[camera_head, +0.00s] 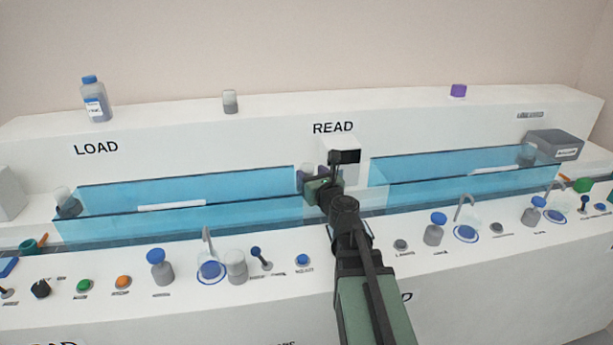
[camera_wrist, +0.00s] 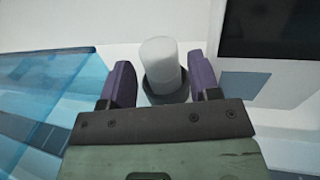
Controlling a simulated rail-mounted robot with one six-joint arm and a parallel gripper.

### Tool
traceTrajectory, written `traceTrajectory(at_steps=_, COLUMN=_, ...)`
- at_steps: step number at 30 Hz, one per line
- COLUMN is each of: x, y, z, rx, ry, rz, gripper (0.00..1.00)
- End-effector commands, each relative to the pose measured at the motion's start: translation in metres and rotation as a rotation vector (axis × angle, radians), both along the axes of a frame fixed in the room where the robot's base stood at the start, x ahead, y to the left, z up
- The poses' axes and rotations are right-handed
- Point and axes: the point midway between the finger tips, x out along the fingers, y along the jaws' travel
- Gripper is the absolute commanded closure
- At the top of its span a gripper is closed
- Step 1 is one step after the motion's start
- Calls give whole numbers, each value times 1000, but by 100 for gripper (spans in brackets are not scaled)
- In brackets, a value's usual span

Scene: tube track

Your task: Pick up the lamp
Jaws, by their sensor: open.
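A white cylinder with a rounded top (camera_wrist: 163,64), seated in a dark grey round base, looks like the lamp. It stands between the two purple fingers of my gripper (camera_wrist: 160,85) in the wrist view. The fingers are open, one on each side, with a visible gap on the left; on the right the finger is close to the base and I cannot tell if it touches. In the head view my gripper (camera_head: 313,178) is at the middle of the bench, below the READ label, and the white cylinder is not clearly seen there.
Blue transparent track walls (camera_head: 190,190) run to the left and more blue walls (camera_head: 465,173) to the right. A white block with a dark screen (camera_wrist: 270,28) stands close on the right in the wrist view. Bottles, knobs and taps line the front ledge, including a blue-capped bottle (camera_head: 160,268).

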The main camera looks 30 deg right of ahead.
Motion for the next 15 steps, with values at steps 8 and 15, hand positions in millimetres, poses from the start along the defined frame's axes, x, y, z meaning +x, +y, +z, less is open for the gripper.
traceTrajectory(at_steps=8, x=21, y=-1, z=0, rx=-1, ry=0, rz=0, gripper=44)
traceTrajectory(at_steps=15, x=21, y=-1, z=0, rx=-1, ry=0, rz=0, gripper=73)
